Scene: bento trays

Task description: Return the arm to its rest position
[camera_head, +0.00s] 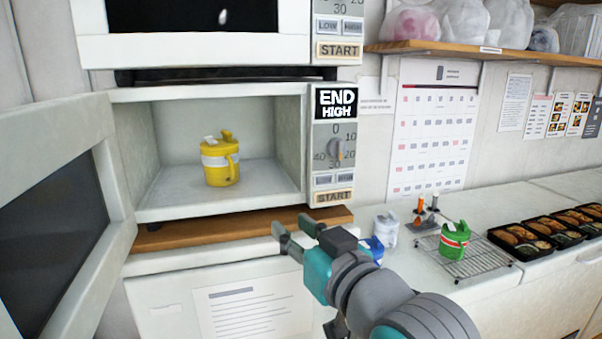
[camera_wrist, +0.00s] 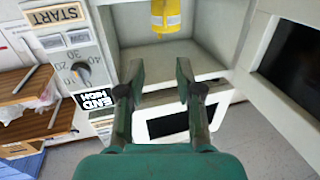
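My gripper (camera_head: 294,235) is in front of the lower microwave, below and right of its opening. Its two fingers stand apart with nothing between them, as the wrist view (camera_wrist: 158,80) also shows. My arm reaches in from the lower right. A yellow lidded cup (camera_head: 220,160) with a white band stands upright inside the open microwave (camera_head: 270,190). The cup also shows at the top of the wrist view (camera_wrist: 172,18), beyond the fingertips and apart from them.
The microwave door (camera_head: 60,200) hangs open at the left. A green cup (camera_head: 454,240) stands on a wire rack (camera_head: 478,262) at the right. Several bento trays (camera_head: 520,240) line the counter. A wooden shelf (camera_head: 450,47) with bags is above. A second microwave (camera_head: 200,48) is on top.

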